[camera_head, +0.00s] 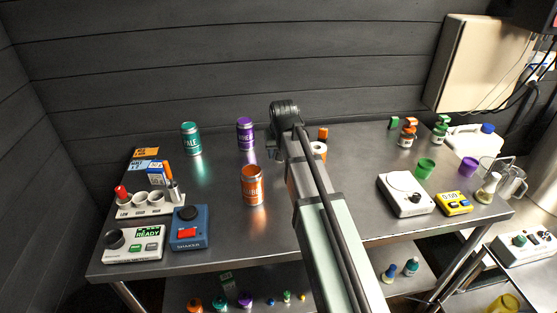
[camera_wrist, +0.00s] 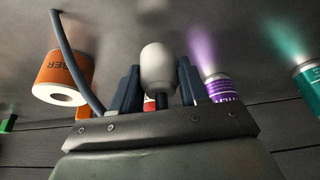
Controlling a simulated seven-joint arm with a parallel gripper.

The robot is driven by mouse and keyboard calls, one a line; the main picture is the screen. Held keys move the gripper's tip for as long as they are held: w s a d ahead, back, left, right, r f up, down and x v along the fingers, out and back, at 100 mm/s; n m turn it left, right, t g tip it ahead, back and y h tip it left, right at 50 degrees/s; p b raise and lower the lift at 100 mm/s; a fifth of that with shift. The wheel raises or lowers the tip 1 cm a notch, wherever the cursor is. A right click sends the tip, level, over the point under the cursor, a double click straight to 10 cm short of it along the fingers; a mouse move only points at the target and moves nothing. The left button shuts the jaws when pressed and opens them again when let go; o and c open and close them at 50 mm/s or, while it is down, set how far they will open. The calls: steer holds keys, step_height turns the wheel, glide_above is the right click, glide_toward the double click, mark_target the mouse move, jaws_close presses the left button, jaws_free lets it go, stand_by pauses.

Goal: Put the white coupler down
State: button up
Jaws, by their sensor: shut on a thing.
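The white coupler (camera_wrist: 158,68) is a pale rounded piece held between my fingers in the wrist view. My gripper (camera_wrist: 158,82) is shut on it, one dark finger on each side. In the head view my gripper (camera_head: 278,150) is over the back middle of the steel table (camera_head: 225,220), largely covered by my own arm. The coupler cannot be made out there. Its height above the table is hard to tell.
A purple can (camera_head: 246,134) and a teal can (camera_head: 191,139) stand left of my gripper. An orange can (camera_head: 252,186) stands in front. An orange-and-white cylinder (camera_head: 318,151) is close on the right. A blue shaker (camera_head: 188,229) and white scale (camera_head: 405,194) flank clear steel.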

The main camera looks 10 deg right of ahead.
mark_target(278, 168)
steer(key=shift+f, duration=1.65)
steer(key=o, duration=1.1)
steer(key=shift+f, duration=0.1)
steer(key=v, duration=1.2)
